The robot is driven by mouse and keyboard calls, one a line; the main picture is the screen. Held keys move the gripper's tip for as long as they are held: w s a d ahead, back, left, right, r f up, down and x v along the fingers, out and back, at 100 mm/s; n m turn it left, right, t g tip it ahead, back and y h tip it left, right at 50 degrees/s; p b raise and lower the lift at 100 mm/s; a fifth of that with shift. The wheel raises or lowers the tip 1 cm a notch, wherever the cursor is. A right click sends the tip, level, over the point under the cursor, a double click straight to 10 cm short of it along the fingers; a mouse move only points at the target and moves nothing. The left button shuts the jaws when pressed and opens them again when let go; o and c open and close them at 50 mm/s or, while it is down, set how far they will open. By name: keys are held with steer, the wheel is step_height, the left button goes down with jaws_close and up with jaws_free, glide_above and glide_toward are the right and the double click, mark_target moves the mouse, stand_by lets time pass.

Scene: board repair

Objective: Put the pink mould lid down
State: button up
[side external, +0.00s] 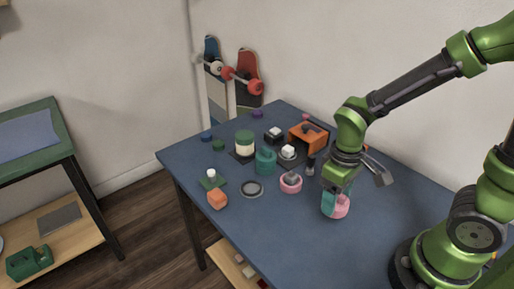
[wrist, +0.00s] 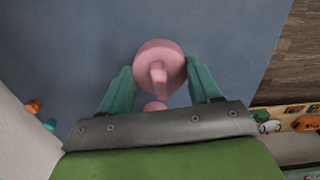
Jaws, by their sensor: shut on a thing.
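The pink mould lid (wrist: 152,51) is a round disc with a raised bar on it, between the teal fingers of my gripper (wrist: 160,74) in the wrist view. The gripper is shut on it. In the side view the lid (side external: 342,210) shows pink beside the teal fingers of my gripper (side external: 335,202), low over the front right part of the blue table. I cannot tell whether it touches the tabletop. A second small pink part (wrist: 155,106) shows nearer the palm; what it is I cannot tell.
A pink round holder (side external: 291,185) with a grey piece stands left of the gripper. The blue table (side external: 300,230) is clear in front.

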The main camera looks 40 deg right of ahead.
steer(key=a, duration=0.2)
steer(key=a+f, duration=0.1)
steer(key=a, duration=0.2)
steer(key=w+a, duration=0.1)
steer(key=a, duration=0.1)
steer(key=shift+a+f, duration=0.3)
steer(key=shift+f, duration=0.05)
steer(key=shift+w+a, duration=0.25)
steer(key=shift+a, duration=0.05)
steer(key=shift+w+a+m, duration=0.1)
steer(key=shift+w+m, duration=0.2)
steer(key=shift+m, duration=0.1)
steer(key=w+a, duration=0.2)
steer(key=w, duration=0.2)
steer(key=w+a+f, duration=0.1)
steer(key=w+a, duration=0.1)
steer(key=w, duration=0.3)
steer(key=w+a, duration=0.2)
steer(key=w, duration=0.2)
steer(key=shift+w+a+f, duration=0.15)
steer(key=shift+w+a, duration=0.1)
steer(key=shift+w, duration=0.15)
steer(key=shift+w+a+f, duration=0.1)
steer(key=shift+w+f, duration=0.1)
steer(key=shift+f, duration=1.6)
